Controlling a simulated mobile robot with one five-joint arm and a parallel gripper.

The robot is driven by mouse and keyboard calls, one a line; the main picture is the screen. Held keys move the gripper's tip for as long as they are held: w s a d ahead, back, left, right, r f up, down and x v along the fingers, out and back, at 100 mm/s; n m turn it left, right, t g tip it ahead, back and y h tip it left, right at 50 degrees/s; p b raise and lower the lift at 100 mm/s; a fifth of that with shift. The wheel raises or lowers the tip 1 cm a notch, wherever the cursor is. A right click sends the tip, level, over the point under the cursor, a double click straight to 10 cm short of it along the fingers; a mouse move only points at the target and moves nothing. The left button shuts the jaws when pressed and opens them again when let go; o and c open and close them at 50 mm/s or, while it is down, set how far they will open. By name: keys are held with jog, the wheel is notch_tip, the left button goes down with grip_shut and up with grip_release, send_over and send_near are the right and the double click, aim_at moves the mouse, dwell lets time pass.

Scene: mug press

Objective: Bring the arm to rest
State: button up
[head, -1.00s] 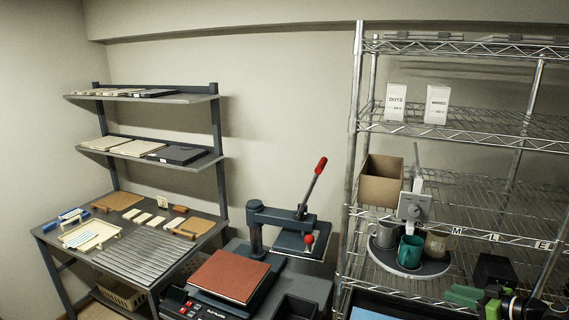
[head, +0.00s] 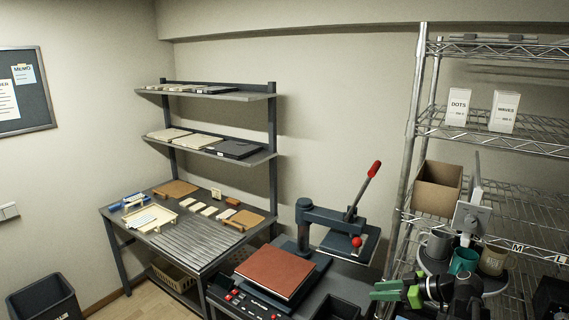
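My gripper (head: 400,290) shows at the lower right in the head view, with green fingers. It is in front of the round stand of mugs and apart from the press (head: 340,225). I cannot tell from this angle how far its fingers are apart; I see nothing held in it. The arm behind it is dark and partly cut off by the bottom edge.
A wire rack (head: 425,130) on the right holds a cardboard box (head: 437,190), a teal mug (head: 463,261) and other mugs. A worktable (head: 190,245) with wooden pieces stands at left. A dark bin (head: 45,298) is at lower left, with bare floor beside it.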

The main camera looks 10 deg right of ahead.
jog(key=s+a+f+g+h, duration=0.15)
jog(key=a+f+g, duration=0.25)
jog(key=a, duration=0.9)
jog(key=s+a+f+g+h, duration=0.1)
jog(key=a+f+g+h, duration=0.3)
jog(key=a, duration=0.9)
jog(key=s+d+f+m+h, duration=0.2)
jog(key=d+m, duration=0.4)
jog(key=m, duration=0.3)
jog(key=shift+s+d+f+m+h, duration=0.15)
jog(key=shift+s+f+m+h, duration=0.2)
jog(key=shift+f+h, duration=0.5)
jog(key=shift+f, duration=0.1)
